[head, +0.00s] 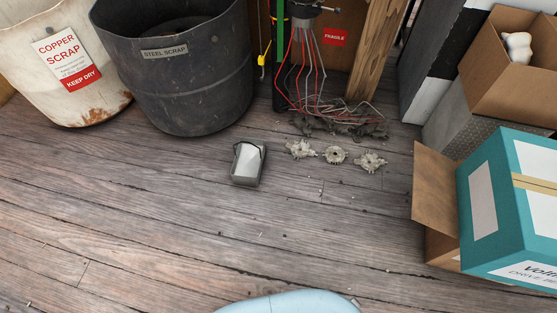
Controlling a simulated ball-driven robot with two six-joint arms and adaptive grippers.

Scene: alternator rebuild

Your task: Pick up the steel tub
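A large dark grey tub (190,90) labelled "STEEL SCRAP" stands upright on the plank floor at the upper left. Its rim is partly cut off by the top edge of the view. A dark rounded thing shows inside it, too little to name. Neither of my grippers is in view, and nothing is touching the tub.
A white rusty "COPPER SCRAP" tub (70,75) stands close on its left. Cartons (520,200) stand at right.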

